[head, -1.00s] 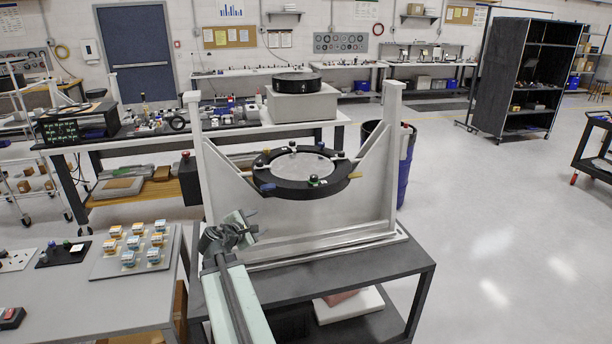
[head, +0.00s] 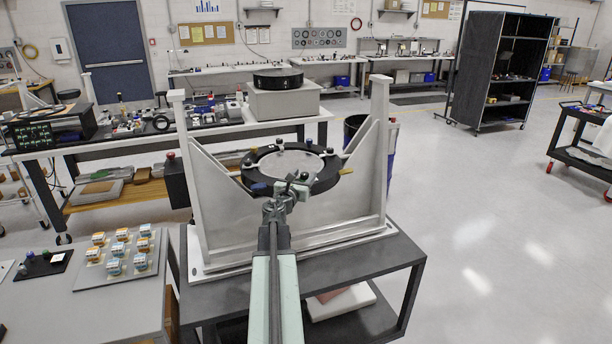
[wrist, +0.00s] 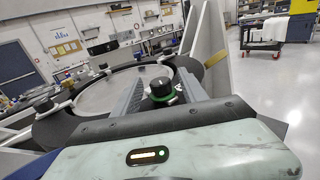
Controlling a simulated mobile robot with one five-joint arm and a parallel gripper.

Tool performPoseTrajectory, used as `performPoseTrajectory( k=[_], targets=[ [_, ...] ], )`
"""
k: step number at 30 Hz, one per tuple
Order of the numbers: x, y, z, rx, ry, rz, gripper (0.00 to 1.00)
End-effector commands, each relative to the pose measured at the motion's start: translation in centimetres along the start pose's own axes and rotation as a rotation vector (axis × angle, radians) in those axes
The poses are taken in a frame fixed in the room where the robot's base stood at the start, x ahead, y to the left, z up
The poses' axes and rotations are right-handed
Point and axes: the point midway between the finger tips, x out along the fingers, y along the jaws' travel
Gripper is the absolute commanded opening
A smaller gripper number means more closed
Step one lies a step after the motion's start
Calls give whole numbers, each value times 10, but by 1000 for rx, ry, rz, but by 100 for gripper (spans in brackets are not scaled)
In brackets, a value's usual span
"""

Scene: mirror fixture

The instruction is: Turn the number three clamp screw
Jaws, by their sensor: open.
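The mirror fixture's black ring (head: 328,178) with a pale round mirror (head: 285,163) is held between grey upright plates. Several clamps with dark knobs sit around the ring. My gripper (head: 298,182) is at the ring's near edge, where it hides the front clamp. In the wrist view a black clamp screw knob (wrist: 160,88) with a green base shows between the two open fingers (wrist: 158,86); I cannot tell whether they touch it. Another clamp knob (wrist: 104,68) lies farther left, and one more (wrist: 43,105) is at the far left. No clamp numbers are legible.
The fixture stands on a dark cart (head: 350,272). A grey table (head: 90,310) with several small blocks is at the left. A workbench (head: 180,142) stands behind. Open floor lies to the right, with a black shelf (head: 480,85) and a cart (head: 585,148) beyond.

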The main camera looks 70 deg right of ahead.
Motion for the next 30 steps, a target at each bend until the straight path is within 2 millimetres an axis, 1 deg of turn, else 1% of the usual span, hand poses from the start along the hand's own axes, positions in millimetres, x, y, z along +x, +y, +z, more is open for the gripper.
performPoseTrajectory(
  k=[1, 3, 10, 11, 12, 14, 15, 16, 17, 18, 23, 30],
  targets=[
    [11, 0, 0, 0, 0, -1, 50],
    [16, 0, 0, 1, 0, -1, 50],
    [16, -2, 0, 1, 0, -1, 50],
    [16, -2, 0, 1, 0, -1, 42],
    [16, -2, 0, 1, 0, -2, 31],
    [16, -2, 0, 1, 0, -2, 14],
    [16, -2, 0, 1, 0, -2, 3],
    [16, -2, 0, 1, 0, -2, 0],
    [16, -2, 0, 1, 0, -2, 0],
    [15, -7, 0, 1, 0, -8, 0],
    [16, -6, 0, 1, 1, 4, 0],
    [16, -8, 0, 2, 0, 96, 0]
  ],
)
